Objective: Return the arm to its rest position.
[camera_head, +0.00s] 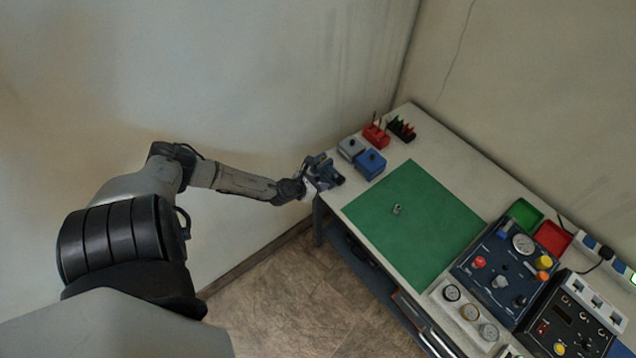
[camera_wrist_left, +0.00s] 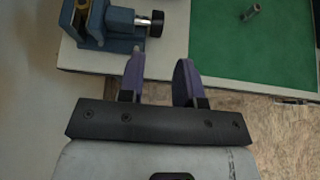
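My left arm reaches in from the left in the head view. My left gripper (camera_head: 311,187) is at the near left corner of the workbench, right beside a blue vise (camera_head: 327,175), and is partly hard to make out there. In the left wrist view the two purple fingers of my left gripper (camera_wrist_left: 160,72) stand apart with nothing between them. The vise (camera_wrist_left: 118,32) lies just beyond the fingertips, at the upper left. My right gripper is in neither view.
A green mat (camera_head: 410,245) on the workbench carries a small grey metal cylinder (camera_head: 397,209). A blue box (camera_head: 370,164), a grey box (camera_head: 350,148) and a red holder (camera_head: 375,136) stand behind the vise. A dark blue control panel (camera_head: 495,285) is at the right. Floor left of the bench is clear.

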